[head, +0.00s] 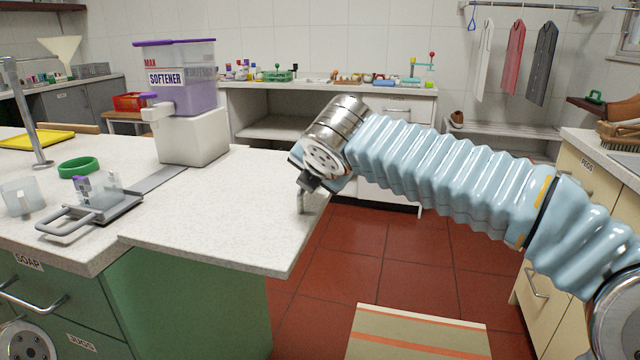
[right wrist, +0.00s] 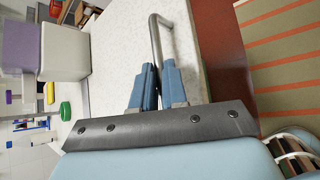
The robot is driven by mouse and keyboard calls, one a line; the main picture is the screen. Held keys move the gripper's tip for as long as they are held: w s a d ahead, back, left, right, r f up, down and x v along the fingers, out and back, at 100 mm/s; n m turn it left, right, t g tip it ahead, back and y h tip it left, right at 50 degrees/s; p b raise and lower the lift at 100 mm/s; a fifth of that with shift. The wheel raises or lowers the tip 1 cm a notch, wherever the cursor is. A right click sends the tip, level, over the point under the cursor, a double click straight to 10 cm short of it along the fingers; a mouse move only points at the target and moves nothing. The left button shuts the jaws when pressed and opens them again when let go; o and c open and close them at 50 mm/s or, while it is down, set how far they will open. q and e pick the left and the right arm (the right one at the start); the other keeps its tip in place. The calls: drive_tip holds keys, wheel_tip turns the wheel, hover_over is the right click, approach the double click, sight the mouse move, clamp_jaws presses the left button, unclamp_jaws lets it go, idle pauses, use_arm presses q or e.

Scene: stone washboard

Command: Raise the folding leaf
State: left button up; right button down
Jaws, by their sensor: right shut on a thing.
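The folding leaf (head: 225,215) is a pale speckled panel beside the fixed worktop (head: 70,215). It stands out to the right, looking about level with the worktop, with a grey strip (head: 160,180) along the join. A bent metal handle (head: 301,202) is at its right edge; the handle also shows in the right wrist view (right wrist: 157,35). My right gripper (head: 308,184) is at that edge, its blue fingers (right wrist: 158,72) shut on the handle. Whether anything supports the leaf underneath is hidden. My left gripper is not in view.
A softener dispenser (head: 180,75) on a white block (head: 192,135) stands behind the leaf. A metal plate with a handle (head: 90,215) and a green ring (head: 78,167) lie on the worktop. A striped mat (head: 415,335) lies on open red floor.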

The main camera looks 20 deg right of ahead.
drive_tip(key=shift+a+r, duration=0.15)
drive_tip(key=shift+a, duration=0.5)
drive_tip(key=c, duration=1.2)
unclamp_jaws()
drive_tip(key=shift+w+a, duration=0.2)
drive_tip(key=shift+w, duration=0.05)
drive_tip(key=shift+o, duration=0.2)
drive_tip(key=v, duration=1.3)
drive_tip(key=shift+s+d+r, duration=0.25)
drive_tip(key=shift+s+d, duration=0.1)
